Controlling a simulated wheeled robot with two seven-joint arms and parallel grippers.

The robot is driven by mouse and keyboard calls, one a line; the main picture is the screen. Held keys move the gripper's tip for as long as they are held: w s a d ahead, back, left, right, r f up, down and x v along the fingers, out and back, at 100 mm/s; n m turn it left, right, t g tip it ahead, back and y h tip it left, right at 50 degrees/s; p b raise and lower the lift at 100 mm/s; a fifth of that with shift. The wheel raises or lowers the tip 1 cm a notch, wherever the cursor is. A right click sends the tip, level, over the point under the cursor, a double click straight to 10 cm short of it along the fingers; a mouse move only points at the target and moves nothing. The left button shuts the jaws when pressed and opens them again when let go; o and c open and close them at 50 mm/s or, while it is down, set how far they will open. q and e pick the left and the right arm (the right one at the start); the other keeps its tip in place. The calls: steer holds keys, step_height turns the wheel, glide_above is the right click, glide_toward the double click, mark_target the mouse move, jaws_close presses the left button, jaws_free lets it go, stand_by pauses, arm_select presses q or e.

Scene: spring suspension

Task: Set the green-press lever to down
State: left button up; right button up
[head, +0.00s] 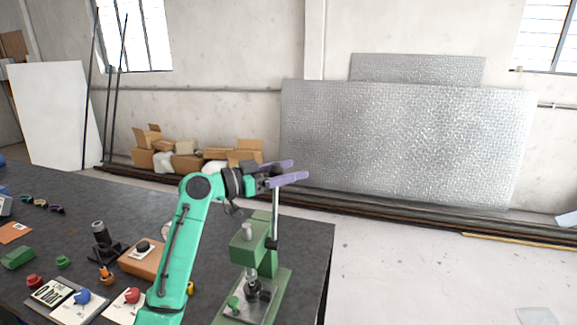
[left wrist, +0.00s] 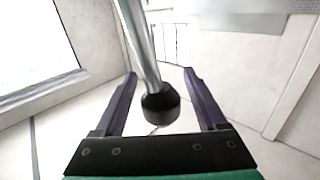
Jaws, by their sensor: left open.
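The green press (head: 258,258) stands at the right end of the dark table. A grey metal lever rod (head: 275,217) rises steeply beside its head, with a black piece (head: 271,243) low on it. My left gripper (head: 293,170) has its purple fingers apart at the rod's upper end. In the left wrist view the rod (left wrist: 141,45) ends in a black knob (left wrist: 160,104), which lies between the open fingers (left wrist: 161,75) with gaps on both sides. The gripper hides the rod's top in the head view. My right gripper is out of view.
Left of my arm are an orange box with a black knob (head: 142,248), a dark stand (head: 102,243), a blue knob (head: 82,296) and a red knob (head: 132,295) on white plates. The table's right edge is close to the press; open floor lies beyond.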

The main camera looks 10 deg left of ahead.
arm_select(q)
steer(key=shift+s+a, duration=0.1)
steer(key=shift+a, duration=0.05)
jaws_close()
stand_by(1.2)
